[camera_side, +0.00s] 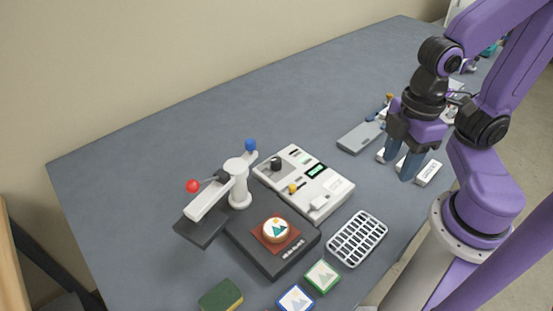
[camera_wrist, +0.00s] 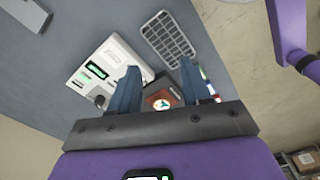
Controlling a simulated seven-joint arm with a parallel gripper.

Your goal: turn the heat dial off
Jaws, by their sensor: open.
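A white control box (camera_side: 318,190) lies on the table right of centre in the side view, with a black dial (camera_side: 276,163), a small orange part (camera_side: 293,188) and lit green displays. The box also shows in the wrist view (camera_wrist: 85,72), with a black knob (camera_wrist: 100,97) partly beside my left finger. Which way the dial points is too small to tell. My gripper (camera_side: 397,163) is open and empty, above the table to the right of the box and apart from it. Its two blue fingers (camera_wrist: 160,72) point down over the work area in the wrist view.
A white press arm (camera_side: 222,190) with red and blue knobs stands left of the box. A dark base (camera_side: 270,262) with a round badge is in front. A white wire rack (camera_side: 358,238) lies right of it. White blocks and a grey case (camera_side: 360,137) lie near my gripper.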

